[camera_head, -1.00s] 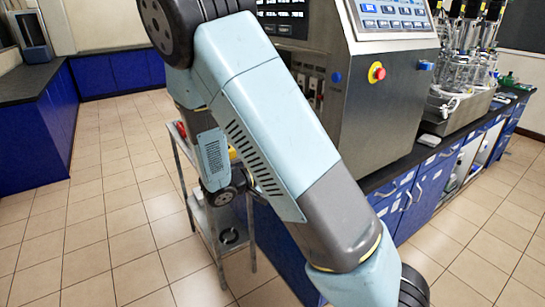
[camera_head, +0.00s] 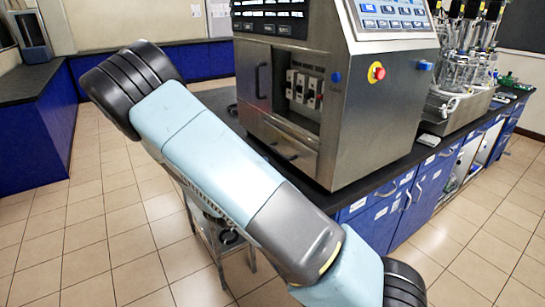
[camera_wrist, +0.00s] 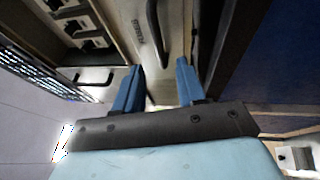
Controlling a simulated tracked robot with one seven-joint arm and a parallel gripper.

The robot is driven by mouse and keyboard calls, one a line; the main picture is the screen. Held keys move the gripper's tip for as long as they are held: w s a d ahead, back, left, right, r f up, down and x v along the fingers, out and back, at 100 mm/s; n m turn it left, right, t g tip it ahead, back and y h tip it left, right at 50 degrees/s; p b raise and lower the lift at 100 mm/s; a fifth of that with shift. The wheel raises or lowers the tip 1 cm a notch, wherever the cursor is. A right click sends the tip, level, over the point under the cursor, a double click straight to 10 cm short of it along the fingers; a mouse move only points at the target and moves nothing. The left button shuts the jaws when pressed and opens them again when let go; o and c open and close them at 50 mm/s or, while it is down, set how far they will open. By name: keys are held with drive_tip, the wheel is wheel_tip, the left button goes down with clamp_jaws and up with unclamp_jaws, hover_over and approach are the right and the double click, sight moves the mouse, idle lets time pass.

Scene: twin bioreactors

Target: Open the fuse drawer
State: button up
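The fuse drawer (camera_head: 270,142) is a low steel panel at the bottom of the steel cabinet's front, with a dark bar handle (camera_head: 284,152). It looks closed. In the wrist view the drawer front (camera_wrist: 128,15) carries a small label, and its dark curved handle (camera_wrist: 154,28) runs down toward the gap between my fingers. My gripper (camera_wrist: 159,75) is open, with two blue fingers apart and nothing held. The handle is ahead of the fingertips; I cannot tell its exact distance. My gripper does not show in the head view.
Above the drawer is a recess with several switches (camera_head: 303,88), beside an upright black handle (camera_head: 262,80). A red emergency button (camera_head: 377,72) sits on the cabinet's side. The cabinet stands on a black counter (camera_head: 385,178). Tiled floor (camera_head: 100,215) is open at left.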

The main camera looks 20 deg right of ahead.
drive_tip(key=x, duration=0.8)
clamp_jaws()
idle(0.5)
